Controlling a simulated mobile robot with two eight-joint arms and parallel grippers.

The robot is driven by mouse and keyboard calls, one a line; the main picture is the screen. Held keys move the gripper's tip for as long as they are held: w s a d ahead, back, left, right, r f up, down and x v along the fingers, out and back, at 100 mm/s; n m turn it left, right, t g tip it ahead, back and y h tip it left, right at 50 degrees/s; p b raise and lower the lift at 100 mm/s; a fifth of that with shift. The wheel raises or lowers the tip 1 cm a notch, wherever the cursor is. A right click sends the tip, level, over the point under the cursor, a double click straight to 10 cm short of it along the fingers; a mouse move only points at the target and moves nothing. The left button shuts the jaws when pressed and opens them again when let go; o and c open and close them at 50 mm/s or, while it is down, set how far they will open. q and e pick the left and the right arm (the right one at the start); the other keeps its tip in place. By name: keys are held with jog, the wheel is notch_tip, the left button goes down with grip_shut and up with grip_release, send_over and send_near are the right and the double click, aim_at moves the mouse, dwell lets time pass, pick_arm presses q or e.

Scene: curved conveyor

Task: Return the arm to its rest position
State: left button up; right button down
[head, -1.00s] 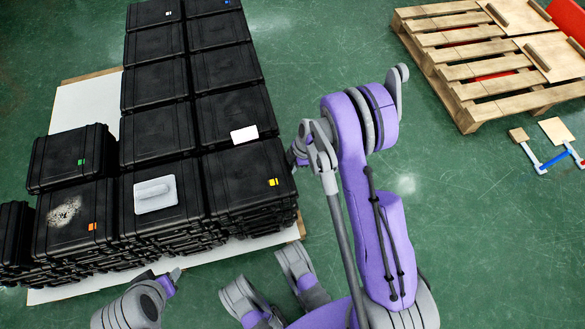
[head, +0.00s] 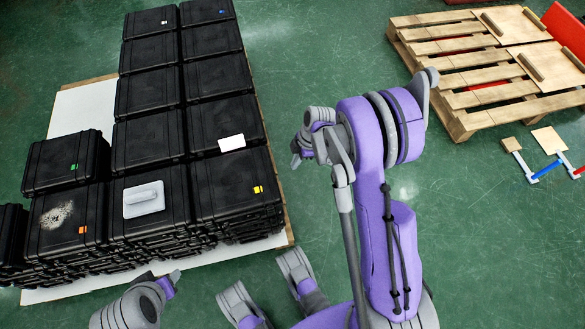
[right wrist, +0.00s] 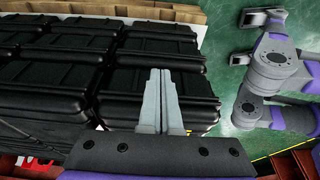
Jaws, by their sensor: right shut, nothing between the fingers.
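My right arm's purple links rise at the right of centre in the head view. My right gripper (head: 297,158) is small there, beside the right edge of the black case stack. In the right wrist view its grey fingers (right wrist: 161,100) are pressed together with nothing between them, in front of black cases. My left gripper (head: 172,279) is low at the left in the head view, near the front of the stack. Its fingers are too small to tell whether they are open or shut.
Several stacked black cases (head: 150,133) stand on a pale-topped pallet (head: 82,108). A white handled object (head: 144,199) and a white card (head: 232,143) lie on them. A wooden pallet (head: 480,75) and small brackets (head: 540,160) lie at right. Green floor between is clear.

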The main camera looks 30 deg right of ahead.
pick_arm(q)
jog(key=shift+r, duration=0.3)
pick_arm(e)
jog(key=shift+v, duration=0.85)
jog(key=s+a+r+m+t+h, duration=0.1)
jog(key=s+a+r+m, duration=0.25)
jog(key=r, duration=0.25)
jog(key=s+a+r+m+h, duration=0.1)
jog(key=s+a+r+m, duration=0.25)
jog(key=r, duration=0.35)
jog(key=s+a+r+m+t+h, duration=0.1)
jog(key=s+a+r+m+t, duration=0.2)
jog(key=s+m, duration=0.6)
pick_arm(q)
notch_tip(320, 180, up, 23)
jog(key=w+t+p, duration=0.1)
jog(key=p, duration=1.9)
jog(key=shift+w+f, duration=0.2)
jog(key=shift+w, duration=0.05)
pick_arm(e)
notch_tip(320, 180, up, 24)
jog(key=n, duration=0.1)
jog(key=shift+n, duration=0.3)
jog(key=shift+s+d+f, duration=0.1)
jog(key=shift+s, duration=0.05)
